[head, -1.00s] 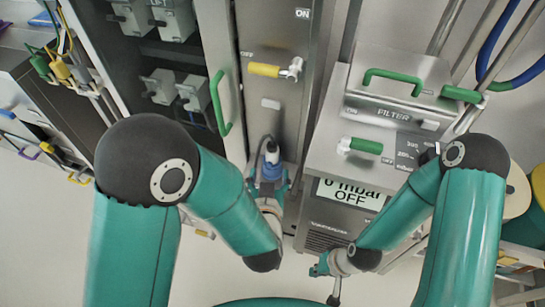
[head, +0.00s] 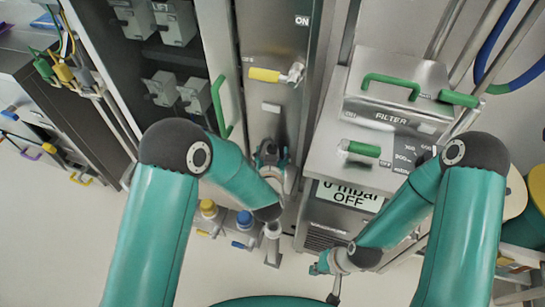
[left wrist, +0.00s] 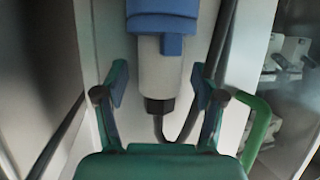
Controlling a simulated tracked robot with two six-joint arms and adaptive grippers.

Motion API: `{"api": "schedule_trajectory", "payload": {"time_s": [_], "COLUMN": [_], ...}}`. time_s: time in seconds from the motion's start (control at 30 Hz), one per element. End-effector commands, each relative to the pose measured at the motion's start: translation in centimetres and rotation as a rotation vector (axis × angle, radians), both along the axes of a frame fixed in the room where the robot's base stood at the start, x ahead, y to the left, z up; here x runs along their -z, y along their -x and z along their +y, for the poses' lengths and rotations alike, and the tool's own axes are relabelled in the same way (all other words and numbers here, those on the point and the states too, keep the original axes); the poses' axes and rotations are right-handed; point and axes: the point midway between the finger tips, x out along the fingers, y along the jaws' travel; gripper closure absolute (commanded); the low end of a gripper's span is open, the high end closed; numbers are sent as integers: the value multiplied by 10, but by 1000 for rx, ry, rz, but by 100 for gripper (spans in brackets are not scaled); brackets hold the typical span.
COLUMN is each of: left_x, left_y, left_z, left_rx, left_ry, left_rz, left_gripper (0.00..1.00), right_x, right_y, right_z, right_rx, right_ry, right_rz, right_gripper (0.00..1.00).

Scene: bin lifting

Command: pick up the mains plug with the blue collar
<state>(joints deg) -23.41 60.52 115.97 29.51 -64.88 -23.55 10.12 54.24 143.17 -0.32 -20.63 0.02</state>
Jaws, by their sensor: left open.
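The mains plug with the blue collar shows in the left wrist view: the blue collar (left wrist: 162,22) at the top edge, the pale grey body (left wrist: 160,75) below it, then a black end with a dark cable. My left gripper (left wrist: 160,85) is open, one finger on each side of the grey body, with visible gaps. I cannot tell how deep the plug sits between the fingers. In the head view my left gripper (head: 270,155) is in front of the steel panel and hides the plug. My right gripper (head: 328,266) is low, below the gauge box; its jaws are unclear.
A steel panel has a yellow-handled valve (head: 265,75). A green door handle (head: 220,108) is just left of my left gripper. The filter box (head: 395,95) stands to the right. Yellow (head: 208,208) and blue (head: 244,219) fittings are low beside my left arm. Pale floor is open below.

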Motion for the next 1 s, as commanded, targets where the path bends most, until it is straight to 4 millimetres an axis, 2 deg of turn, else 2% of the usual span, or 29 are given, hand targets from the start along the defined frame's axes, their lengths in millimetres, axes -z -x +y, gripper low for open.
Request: {"api": "schedule_trajectory", "payload": {"time_s": [0.2,0.6,0.63,1.0], "left_x": [1,0,0,-3], "left_y": [-1,0,0,-1], "left_z": [-1,-1,-1,-1], "left_rx": [1,1,1,1], "left_ry": [-1,0,0,0], "left_rz": [0,0,0,-1], "left_gripper": [31,97,100,100], "right_x": [0,0,0,-2], "right_y": [0,0,0,0], "right_z": [0,0,0,0], "right_rx": [0,0,0,0], "right_ry": [0,0,0,0], "right_rz": [0,0,0,0], "right_gripper": [100,100,100,100]}}
